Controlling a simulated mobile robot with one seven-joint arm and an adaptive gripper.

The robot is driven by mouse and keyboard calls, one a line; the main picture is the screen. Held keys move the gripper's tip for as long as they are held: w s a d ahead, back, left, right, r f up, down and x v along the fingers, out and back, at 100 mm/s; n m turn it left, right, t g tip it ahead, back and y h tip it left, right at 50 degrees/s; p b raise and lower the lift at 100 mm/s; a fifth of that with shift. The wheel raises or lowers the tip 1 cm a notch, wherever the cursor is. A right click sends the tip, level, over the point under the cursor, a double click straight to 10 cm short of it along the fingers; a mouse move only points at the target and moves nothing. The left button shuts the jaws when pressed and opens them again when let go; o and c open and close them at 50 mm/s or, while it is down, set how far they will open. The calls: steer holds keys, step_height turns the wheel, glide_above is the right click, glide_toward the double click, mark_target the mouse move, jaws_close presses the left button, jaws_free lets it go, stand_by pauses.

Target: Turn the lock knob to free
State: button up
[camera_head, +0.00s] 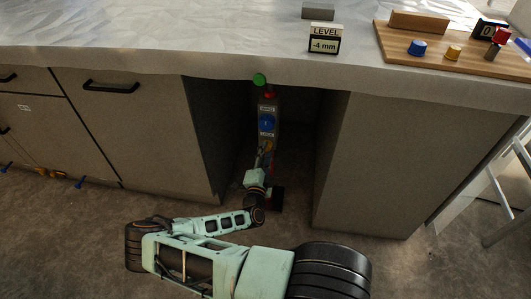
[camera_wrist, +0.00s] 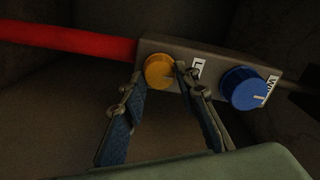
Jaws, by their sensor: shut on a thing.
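The orange lock knob (camera_wrist: 159,71) sits on a grey control box (camera_wrist: 213,58) beside a white label, of which only an "L" shows. My gripper (camera_wrist: 161,78) has one finger on each side of this knob and is shut on it. In the head view my gripper (camera_head: 262,157) reaches into the dark opening under the counter, at the lower part of the upright box (camera_head: 268,108). The knob is mostly hidden there. A blue knob (camera_wrist: 246,88) with a pale pointer line sits farther along the box and also shows in the head view (camera_head: 266,124).
A red bar (camera_wrist: 65,40) meets the box. A green knob (camera_head: 260,80) and a red part (camera_head: 269,95) are at its top. Cabinet walls (camera_head: 203,140) and (camera_head: 335,160) flank the opening. The counter holds a "LEVEL -4 mm" display (camera_head: 325,39) and a wooden board (camera_head: 470,62).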

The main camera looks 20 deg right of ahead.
steer(key=o, duration=1.1)
steer(key=shift+o, duration=0.2)
steer(key=v, duration=1.2)
